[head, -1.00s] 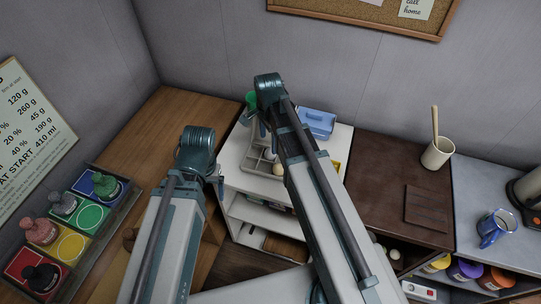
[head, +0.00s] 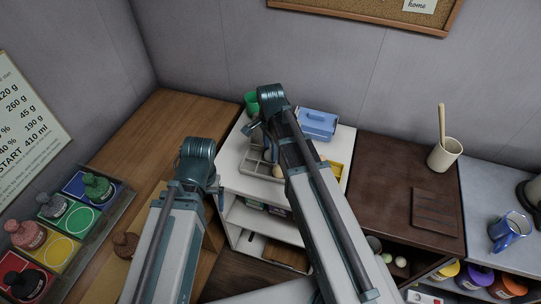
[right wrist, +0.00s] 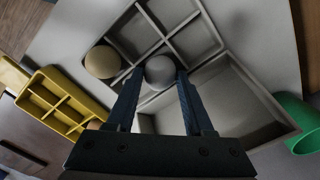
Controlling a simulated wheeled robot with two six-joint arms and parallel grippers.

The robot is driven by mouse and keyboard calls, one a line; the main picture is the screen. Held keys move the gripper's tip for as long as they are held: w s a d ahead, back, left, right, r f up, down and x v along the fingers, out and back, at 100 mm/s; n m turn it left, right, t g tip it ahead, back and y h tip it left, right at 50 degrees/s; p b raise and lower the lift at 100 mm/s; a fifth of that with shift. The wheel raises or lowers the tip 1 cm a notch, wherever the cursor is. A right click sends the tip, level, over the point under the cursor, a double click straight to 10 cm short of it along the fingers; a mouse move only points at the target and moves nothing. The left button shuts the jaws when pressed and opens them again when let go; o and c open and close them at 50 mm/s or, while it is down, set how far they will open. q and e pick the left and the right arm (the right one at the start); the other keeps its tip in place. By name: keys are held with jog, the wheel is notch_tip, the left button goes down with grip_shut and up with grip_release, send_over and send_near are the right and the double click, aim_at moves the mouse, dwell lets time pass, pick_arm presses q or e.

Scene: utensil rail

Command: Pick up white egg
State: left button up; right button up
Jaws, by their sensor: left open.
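The white egg (right wrist: 160,72) looks pale grey in the right wrist view and sits in the grey divided tray (right wrist: 232,98). My right gripper (right wrist: 160,80) is open, with one finger on each side of this egg. Whether the fingers touch it, I cannot tell. A tan egg (right wrist: 102,62) lies just left of it; it also shows in the head view (head: 278,171). In the head view my right gripper (head: 262,138) is over the tray, and the white egg is hidden there. My left gripper (head: 220,192) is open and empty, left of the white shelf unit.
A yellow divided tray (right wrist: 62,103) stands beside the grey one. A green cup (head: 251,103) and a blue caddy (head: 318,124) stand behind on the white unit. Bottles in a coloured rack (head: 90,240) are at left. The wooden counter (head: 150,135) at back left is clear.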

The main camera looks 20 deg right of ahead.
aim_at(270, 150)
jog(key=shift+r, duration=0.15)
notch_tip(270, 150, up, 10)
jog(key=p, duration=1)
jog(key=s+d+f+b, duration=0.2)
jog(key=s+d, duration=1.3)
jog(key=d, duration=0.1)
jog(key=shift+d+f, duration=0.15)
jog(key=shift+f, duration=0.25)
jog(key=shift+f+b, duration=0.15)
jog(key=shift+b, duration=0.25)
jog(key=shift+f+b, duration=0.95)
jog(key=shift+f+b, duration=2.1)
dwell(0.9)
